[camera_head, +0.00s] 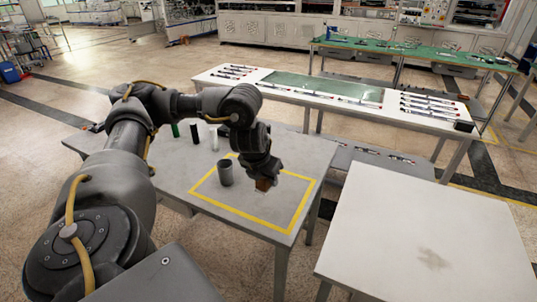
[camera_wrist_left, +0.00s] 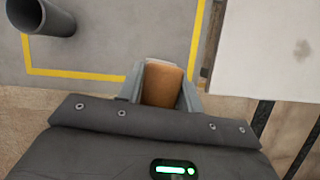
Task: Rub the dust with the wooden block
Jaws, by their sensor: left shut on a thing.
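My left gripper (camera_head: 265,183) is shut on the brown wooden block (camera_head: 262,186). It holds the block over the front right part of the grey table, inside the yellow outline. In the left wrist view the wooden block (camera_wrist_left: 161,84) sits between the two fingers of my left gripper (camera_wrist_left: 162,86). The dust (camera_head: 432,258) is a grey-brown smudge on the white table (camera_head: 400,215) at the right. The dust also shows in the left wrist view (camera_wrist_left: 302,50), at the upper right. The block is apart from the dust. My right gripper is not in view.
A grey hollow cylinder (camera_head: 225,174) stands within the yellow outline (camera_head: 238,212) on the grey table (camera_head: 180,178). Several dark, green and white cylinders (camera_head: 194,133) stand behind it. A gap separates the grey and white tables. Further back is a long table (camera_head: 225,83) with tools.

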